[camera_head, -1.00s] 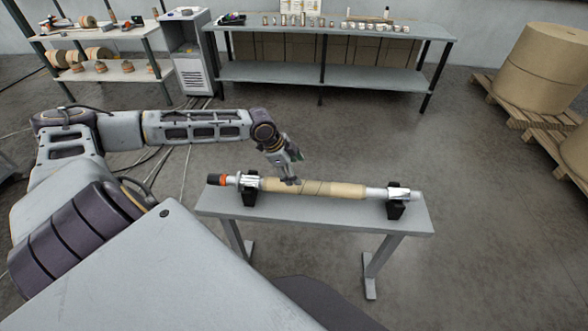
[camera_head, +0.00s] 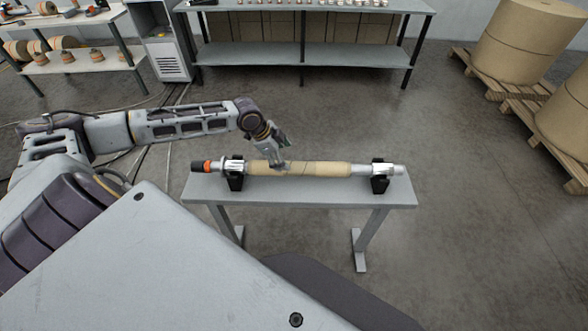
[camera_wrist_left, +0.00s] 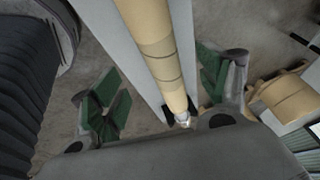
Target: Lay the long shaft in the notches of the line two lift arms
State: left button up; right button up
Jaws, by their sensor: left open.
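The long shaft (camera_head: 360,170) lies level across two black cradles (camera_head: 235,182) (camera_head: 380,184) on a narrow grey bench. It carries a kraft-paper core (camera_head: 325,169) in its middle and has an orange and black left end. My left gripper (camera_head: 280,163) is at the left part of the core in the head view. In the left wrist view its green-padded fingers (camera_wrist_left: 165,95) are wide apart, with the core (camera_wrist_left: 155,45) running between them. I cannot tell whether a finger touches the core. My right gripper and the line two lift arms are not in view.
The narrow bench (camera_head: 290,192) stands on open concrete floor. A long grey workbench (camera_head: 300,52) and a shelf (camera_head: 85,68) stand at the back. Large paper rolls (camera_head: 525,45) sit on pallets at the right. Cables lie on the floor at the left.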

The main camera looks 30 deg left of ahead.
aim_at(291, 165)
pick_arm(q)
jog(key=shift+x, duration=4.9)
jog(key=shift+w+d+f, duration=0.15)
jog(key=shift+f, duration=0.25)
